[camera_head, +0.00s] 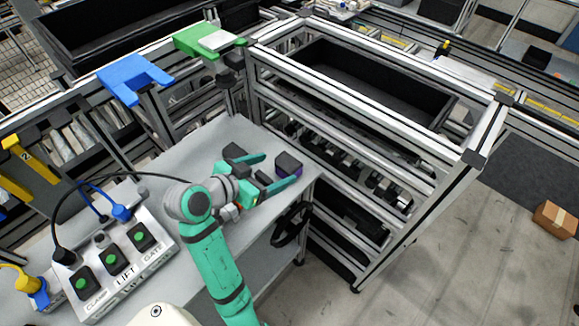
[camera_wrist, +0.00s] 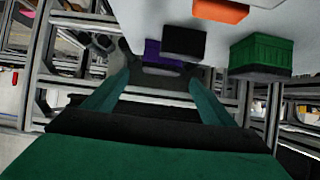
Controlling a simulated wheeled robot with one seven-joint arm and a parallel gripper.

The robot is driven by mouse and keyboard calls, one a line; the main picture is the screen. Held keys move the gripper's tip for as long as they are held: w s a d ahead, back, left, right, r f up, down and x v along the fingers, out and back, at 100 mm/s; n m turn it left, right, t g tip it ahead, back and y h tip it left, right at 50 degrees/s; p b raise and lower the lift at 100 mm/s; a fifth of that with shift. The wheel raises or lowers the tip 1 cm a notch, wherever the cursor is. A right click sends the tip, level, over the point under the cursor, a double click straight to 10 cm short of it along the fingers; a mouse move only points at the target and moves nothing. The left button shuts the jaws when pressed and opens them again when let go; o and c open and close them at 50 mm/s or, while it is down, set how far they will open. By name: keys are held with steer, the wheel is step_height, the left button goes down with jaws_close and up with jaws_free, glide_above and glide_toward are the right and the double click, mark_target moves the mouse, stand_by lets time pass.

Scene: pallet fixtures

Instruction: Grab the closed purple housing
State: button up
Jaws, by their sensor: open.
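The purple housing (camera_head: 289,163) lies near the far right edge of the grey bench. Its black top is on, and purple shows low on its side. In the wrist view, which looks upside down, a purple part (camera_wrist: 152,50) shows ahead between the fingers, partly behind a black block (camera_wrist: 183,41). My gripper (camera_head: 281,171) is open, its two teal fingers spread low over the bench. The right finger is close to the housing; I cannot tell whether they touch. A green housing with a black part (camera_wrist: 262,55) shows at right in the wrist view.
A dark box (camera_head: 235,152) sits by the left finger. An orange piece (camera_wrist: 220,11) shows in the wrist view. A button box (camera_head: 115,255) with cables stands at left on the bench. A metal rack (camera_head: 340,90) stands close beyond the bench edge.

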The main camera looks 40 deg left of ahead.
mark_target(284, 164)
steer(key=shift+a+x, duration=0.15)
steer(key=shift+x, duration=1.7)
steer(key=shift+a+x, duration=0.1)
steer(key=shift+x, duration=1.8)
steer(key=shift+s, duration=0.1)
steer(key=c, duration=1.2)
